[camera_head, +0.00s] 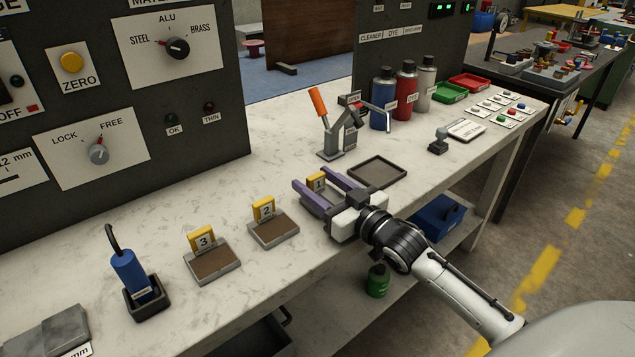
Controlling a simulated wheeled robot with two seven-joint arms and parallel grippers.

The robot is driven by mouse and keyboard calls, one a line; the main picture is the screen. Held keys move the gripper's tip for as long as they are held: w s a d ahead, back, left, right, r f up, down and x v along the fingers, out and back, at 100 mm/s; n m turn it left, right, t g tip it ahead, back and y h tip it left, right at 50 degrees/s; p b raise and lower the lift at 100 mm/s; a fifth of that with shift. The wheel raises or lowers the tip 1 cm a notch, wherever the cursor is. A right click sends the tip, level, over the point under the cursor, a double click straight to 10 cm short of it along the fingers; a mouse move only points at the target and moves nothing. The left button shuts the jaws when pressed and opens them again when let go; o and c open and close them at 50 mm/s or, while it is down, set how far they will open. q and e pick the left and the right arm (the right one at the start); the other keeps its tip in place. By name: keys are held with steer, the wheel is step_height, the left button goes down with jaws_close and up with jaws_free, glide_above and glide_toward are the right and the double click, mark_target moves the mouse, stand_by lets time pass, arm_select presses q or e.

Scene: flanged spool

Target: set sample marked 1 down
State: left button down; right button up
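The yellow tag marked 1 (317,182) stands on the bench and shows between the two purple fingers of my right gripper. My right gripper (312,177) is low over the bench, its fingers spread apart. I cannot make out a sample between the fingers; the space below the tag is mostly hidden by the gripper. The pad marked 2 (274,231) and the pad marked 3 (215,265) are brown, grey-edged and bare, in a row to the left. My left gripper is not in view.
A toggle clamp with an orange handle (319,103) stands behind the gripper. A dark empty tray (378,171) lies just to its right. Blue (383,100), red (406,88) and grey (426,80) bottles stand farther back. A blue tool in a holder (135,275) is at the left.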

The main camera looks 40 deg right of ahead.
steer(key=shift+r, duration=0.15)
steer(key=shift+s, duration=0.4)
steer(key=s, duration=0.7)
steer(key=s+d, duration=0.1)
steer(key=s, duration=0.3)
steer(key=shift+s, duration=0.1)
